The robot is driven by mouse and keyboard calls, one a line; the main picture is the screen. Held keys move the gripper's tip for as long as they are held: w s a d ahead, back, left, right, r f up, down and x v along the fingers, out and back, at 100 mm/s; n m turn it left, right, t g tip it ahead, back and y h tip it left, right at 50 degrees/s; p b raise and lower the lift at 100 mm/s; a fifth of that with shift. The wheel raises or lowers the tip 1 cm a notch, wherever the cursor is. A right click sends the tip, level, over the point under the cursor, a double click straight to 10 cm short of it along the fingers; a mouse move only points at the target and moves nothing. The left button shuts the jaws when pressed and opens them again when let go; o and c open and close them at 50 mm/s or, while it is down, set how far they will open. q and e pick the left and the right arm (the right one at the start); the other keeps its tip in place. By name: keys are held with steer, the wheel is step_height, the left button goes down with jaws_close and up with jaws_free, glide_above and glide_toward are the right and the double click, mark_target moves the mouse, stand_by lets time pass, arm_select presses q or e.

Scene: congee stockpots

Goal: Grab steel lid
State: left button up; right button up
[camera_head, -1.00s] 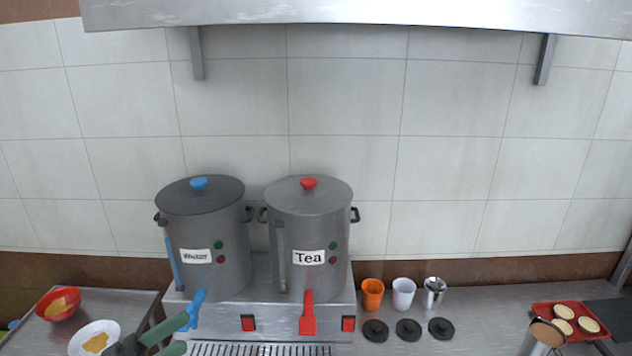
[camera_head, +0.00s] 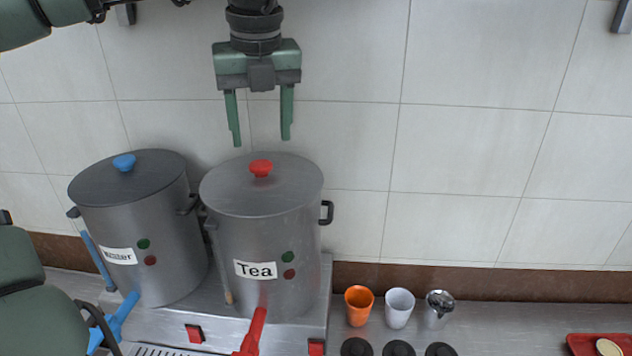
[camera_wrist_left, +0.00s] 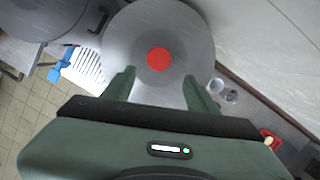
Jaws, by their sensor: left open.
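The steel lid (camera_head: 285,190) with a red knob (camera_head: 260,168) sits on the stockpot labelled Tea (camera_head: 285,240). My left gripper (camera_head: 261,139) is open and empty, fingers pointing down just above the red knob. In the left wrist view the lid (camera_wrist_left: 128,42) and its red knob (camera_wrist_left: 159,60) show beyond the open fingers (camera_wrist_left: 160,88), with the knob roughly centred between them. The fingers do not touch the knob. My right gripper is not in view.
A second stockpot (camera_head: 165,235) with a dark lid (camera_head: 150,178) and blue knob stands to the left. An orange cup (camera_head: 359,305), a white cup (camera_head: 399,307) and a steel cup (camera_head: 437,308) stand right of the burner base. The tiled wall is behind.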

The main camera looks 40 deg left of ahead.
mark_target(261, 163)
arm_select(q)
steer(key=shift+s+a+f+p, duration=0.1)
steer(key=shift+a+f+p, duration=0.8)
steer(key=shift+f, duration=0.25)
steer(key=f, duration=0.1)
steer(key=w+f+p, duration=0.1)
steer(key=f+p, duration=0.1)
steer(key=shift+w+a+f, duration=0.1)
steer(key=shift+w+f, duration=0.15)
steer(key=shift+f, duration=0.05)
steer(key=shift+w+a+f, duration=0.1)
steer(key=shift+a+f, duration=0.05)
steer(key=shift+f, duration=0.35)
steer(key=shift+c, duration=0.4)
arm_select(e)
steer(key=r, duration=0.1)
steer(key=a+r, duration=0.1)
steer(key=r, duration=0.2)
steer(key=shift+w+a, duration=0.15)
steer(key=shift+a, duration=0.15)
arm_select(q)
jaws_close()
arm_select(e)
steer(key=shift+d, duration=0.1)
